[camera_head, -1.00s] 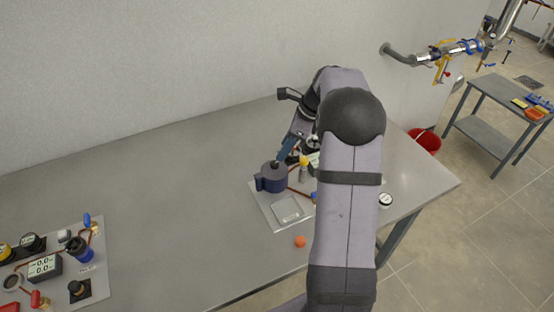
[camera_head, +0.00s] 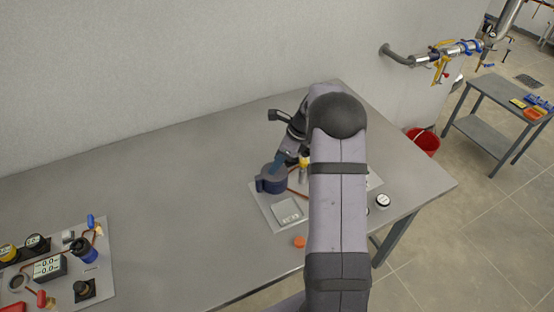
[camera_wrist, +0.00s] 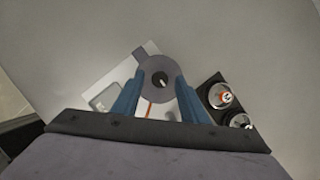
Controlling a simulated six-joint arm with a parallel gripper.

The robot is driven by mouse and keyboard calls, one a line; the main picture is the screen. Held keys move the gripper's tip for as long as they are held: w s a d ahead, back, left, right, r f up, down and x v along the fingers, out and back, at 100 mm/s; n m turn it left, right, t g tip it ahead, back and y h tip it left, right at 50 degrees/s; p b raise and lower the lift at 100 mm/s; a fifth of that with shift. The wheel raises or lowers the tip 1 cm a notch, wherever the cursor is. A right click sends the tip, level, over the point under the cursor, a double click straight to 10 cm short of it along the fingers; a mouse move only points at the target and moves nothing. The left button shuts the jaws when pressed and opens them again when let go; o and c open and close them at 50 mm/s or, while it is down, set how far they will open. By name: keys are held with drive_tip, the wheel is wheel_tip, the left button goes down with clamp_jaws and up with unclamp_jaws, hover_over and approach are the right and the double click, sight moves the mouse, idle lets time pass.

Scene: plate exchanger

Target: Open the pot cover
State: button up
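The pot (camera_head: 271,183) is a dark purple-blue cylinder with a block on its left side. It stands on a pale base plate (camera_head: 262,213) near the middle of the table. In the head view the gripper (camera_head: 275,168) is just over the pot. I cannot tell whether the fingers touch it.
A white square device (camera_head: 286,211) lies in front of the pot. In the wrist view, round fittings (camera_wrist: 219,96) on a black base sit to the right. An orange item (camera_head: 299,242) is near the front edge, a gauge (camera_head: 382,201) at right. The table's left middle is clear.

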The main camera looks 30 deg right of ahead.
drive_tip(key=shift+f, duration=0.2)
clamp_jaws()
